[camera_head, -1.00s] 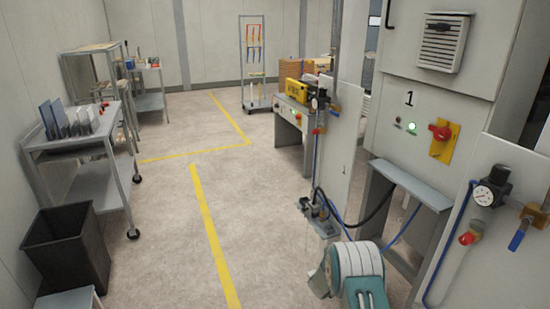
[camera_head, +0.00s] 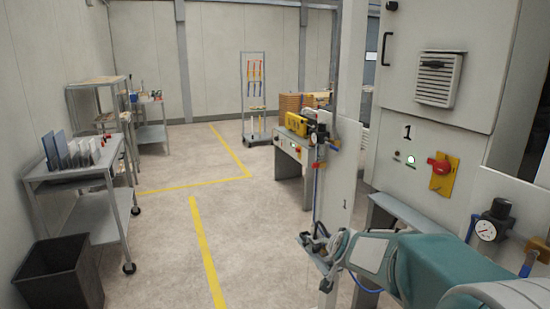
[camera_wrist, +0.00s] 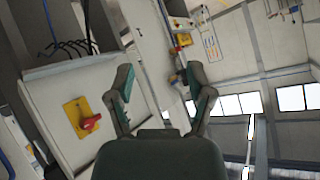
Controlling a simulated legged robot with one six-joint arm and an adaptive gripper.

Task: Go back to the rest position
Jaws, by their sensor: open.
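My gripper (camera_head: 318,250) is at the lower middle of the head view, at the end of my arm, which reaches in from the lower right. It is held in the air in front of a pale panel. In the wrist view my gripper (camera_wrist: 160,68) has its two fingers spread apart with nothing between them. Beyond the fingers, the wrist view shows a tilted cabinet with a red knob on a yellow plate (camera_wrist: 82,119), a wall and bright windows. The same kind of red switch (camera_head: 440,165) shows on the cabinet marked 1 in the head view.
A pressure gauge (camera_head: 486,231) and a small shelf (camera_head: 412,212) lie close to my arm. A black bin (camera_head: 58,275) and a grey cart (camera_head: 95,180) stand at the left. The floor with yellow lines (camera_head: 208,250) is clear in the middle.

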